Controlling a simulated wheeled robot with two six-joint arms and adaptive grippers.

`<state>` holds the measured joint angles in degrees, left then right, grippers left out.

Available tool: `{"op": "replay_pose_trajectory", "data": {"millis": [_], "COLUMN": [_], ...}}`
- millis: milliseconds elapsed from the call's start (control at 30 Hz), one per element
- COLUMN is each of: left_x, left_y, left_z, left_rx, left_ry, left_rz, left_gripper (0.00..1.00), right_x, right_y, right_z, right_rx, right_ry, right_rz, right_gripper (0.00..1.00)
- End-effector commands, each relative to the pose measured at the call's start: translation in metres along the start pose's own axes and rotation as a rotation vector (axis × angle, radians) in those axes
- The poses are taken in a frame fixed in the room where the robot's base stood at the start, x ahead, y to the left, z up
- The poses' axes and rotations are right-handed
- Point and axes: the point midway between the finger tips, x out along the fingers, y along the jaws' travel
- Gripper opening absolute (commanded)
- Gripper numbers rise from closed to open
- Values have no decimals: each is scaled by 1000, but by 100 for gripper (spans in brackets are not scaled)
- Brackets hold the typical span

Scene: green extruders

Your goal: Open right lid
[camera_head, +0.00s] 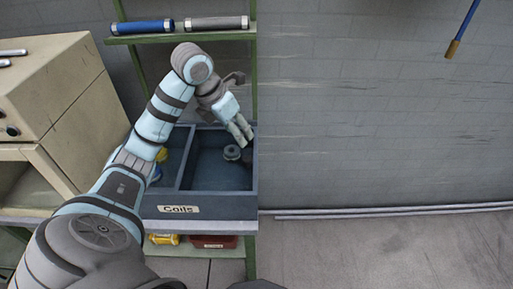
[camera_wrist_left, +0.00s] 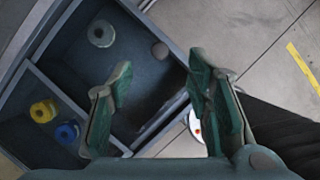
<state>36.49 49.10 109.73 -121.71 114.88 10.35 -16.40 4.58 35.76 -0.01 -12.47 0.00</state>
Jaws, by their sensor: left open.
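No lid can be made out in either view. A dark blue-grey box (camera_head: 228,207) labelled "Coils" stands on the shelf of a green-framed rack. Its right compartment is open at the top and holds a grey spool (camera_head: 232,152), which also shows in the left wrist view (camera_wrist_left: 101,34). My left gripper (camera_head: 241,131) reaches over the right compartment, pointing down. In the left wrist view its two fingers (camera_wrist_left: 163,90) are apart with nothing between them. My right gripper is not in view.
The box's left compartment holds a yellow coil (camera_wrist_left: 43,111) and a blue coil (camera_wrist_left: 67,132). A blue roll (camera_head: 146,27) and a grey roll (camera_head: 216,23) lie on the upper shelf. A beige cabinet (camera_head: 60,85) stands at left. The floor at right is clear.

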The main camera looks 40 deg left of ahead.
Motion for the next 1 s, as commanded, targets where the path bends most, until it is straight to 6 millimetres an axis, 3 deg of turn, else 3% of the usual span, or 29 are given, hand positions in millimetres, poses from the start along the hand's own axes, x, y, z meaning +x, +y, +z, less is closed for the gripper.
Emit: {"op": "replay_pose_trajectory", "data": {"millis": [200, 333, 500, 633, 833, 1000], "left_x": [59, 94, 127, 136, 136, 136], "left_y": [4, 4, 4, 4, 4, 4], "left_z": [-9, -7, -6, -5, -4, -4], "left_rx": [-14, -16, -12, -10, -9, -9], "left_ry": [13, 14, 13, 12, 11, 11], "left_rz": [5, 4, 5, 7, 7, 7], "left_gripper": [45, 45, 45, 45, 45, 20], "right_x": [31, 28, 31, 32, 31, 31], "right_y": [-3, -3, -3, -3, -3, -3], "right_z": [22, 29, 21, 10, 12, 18], "right_rx": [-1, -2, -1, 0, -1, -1], "right_ry": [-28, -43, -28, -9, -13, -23], "right_rz": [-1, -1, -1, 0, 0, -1], "right_gripper": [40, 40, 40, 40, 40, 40]}}
